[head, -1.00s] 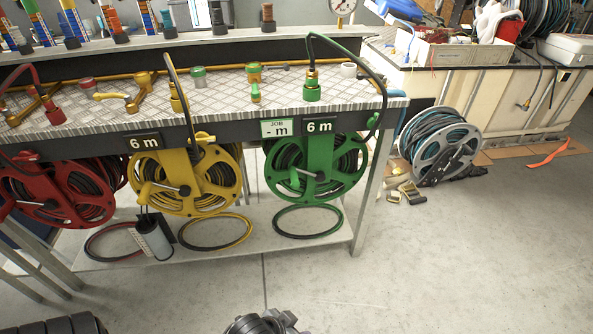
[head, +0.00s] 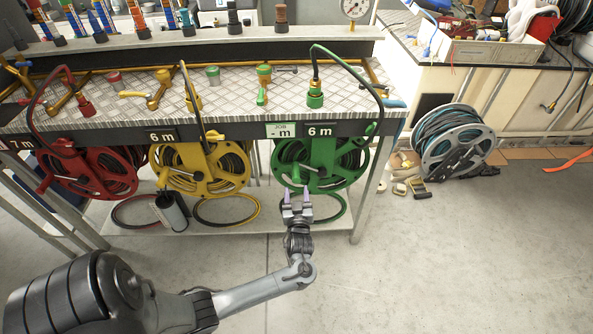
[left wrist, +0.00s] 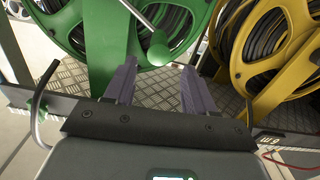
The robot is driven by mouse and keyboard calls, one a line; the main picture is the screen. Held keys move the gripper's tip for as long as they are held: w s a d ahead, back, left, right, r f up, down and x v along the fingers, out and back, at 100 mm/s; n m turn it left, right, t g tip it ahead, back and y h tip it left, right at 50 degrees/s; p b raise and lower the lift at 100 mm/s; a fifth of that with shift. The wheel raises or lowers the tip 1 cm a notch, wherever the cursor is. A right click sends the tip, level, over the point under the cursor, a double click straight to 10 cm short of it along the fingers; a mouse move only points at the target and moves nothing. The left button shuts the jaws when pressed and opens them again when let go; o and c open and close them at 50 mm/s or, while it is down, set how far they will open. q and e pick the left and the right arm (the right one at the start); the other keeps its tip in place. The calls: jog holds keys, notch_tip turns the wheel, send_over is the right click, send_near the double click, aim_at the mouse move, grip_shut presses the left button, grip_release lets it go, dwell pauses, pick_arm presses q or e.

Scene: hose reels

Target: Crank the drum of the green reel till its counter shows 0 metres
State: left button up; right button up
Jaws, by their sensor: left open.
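The green reel (head: 343,176) hangs under the front of the bench, with its black hose wound on it. Its counter plate (head: 320,130) reads 6 m, and the job plate (head: 281,131) beside it reads "- m". My left gripper (head: 296,194) is open and empty, just in front of the reel's lower part. My right gripper is not in view.
The yellow reel (head: 236,175), its counter at 6 m, hangs close to the left. The red reel (head: 110,180) is farther left. Hose coils and a dark cylinder (head: 172,212) are on the low shelf (head: 270,225). The floor in front is clear.

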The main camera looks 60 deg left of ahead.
aim_at(296, 172)
pick_arm(q)
jog(key=b+x, duration=0.3)
jog(key=x, duration=0.5)
jog(key=shift+w+a+f, duration=0.2)
jog(key=shift+w+a+r+b, duration=0.1)
jog(key=shift+w+a+b, duration=0.25)
jog(key=shift+a, duration=0.15)
grip_shut()
